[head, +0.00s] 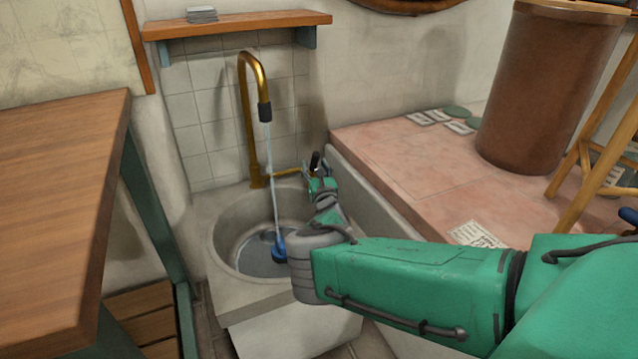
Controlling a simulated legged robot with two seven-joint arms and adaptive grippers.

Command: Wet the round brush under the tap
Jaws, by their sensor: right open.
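The brass tap (249,115) stands at the back of the stone basin (222,228), and a thin stream of water (271,175) runs from its dark spout. A blue thing (279,247), seemingly the round brush, is low in the basin, partly hidden by my right wrist. In the picture the stream comes down at its upper end; exact contact is hard to tell. My right gripper (316,178) is open at the tap's side handle with a black tip (314,161); whether it touches the handle is unclear. My left gripper is out of view.
A pink tiled ledge (420,165) with a large brown bin (545,85) and a wooden stool (590,170) lies to the right. A wooden table (55,190) stands at the left. A wooden shelf (240,22) hangs above the tap.

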